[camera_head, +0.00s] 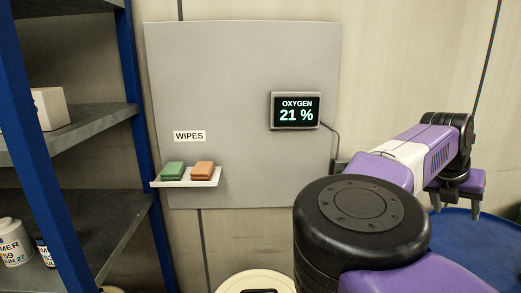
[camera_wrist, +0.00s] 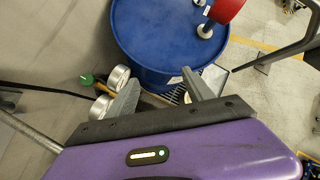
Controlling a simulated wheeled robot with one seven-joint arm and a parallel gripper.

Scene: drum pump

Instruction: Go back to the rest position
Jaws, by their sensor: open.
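My gripper (camera_head: 456,209) is at the right of the head view, pointing down above the blue drum (camera_head: 470,250). In the wrist view my gripper (camera_wrist: 160,84) shows two grey fingers spread apart with nothing between them. The blue drum (camera_wrist: 150,30) stands beyond the fingertips there, and I cannot tell the exact gap. My purple and white arm is bent and reaches to the right in the head view.
A red part (camera_wrist: 226,9) sits on the drum top. Gauges (camera_wrist: 118,78) and a green knob (camera_wrist: 87,79) lie left of the fingers. A grey panel holds an oxygen display (camera_head: 296,110) and a wipes shelf (camera_head: 186,183). Blue-framed shelving (camera_head: 130,80) stands left.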

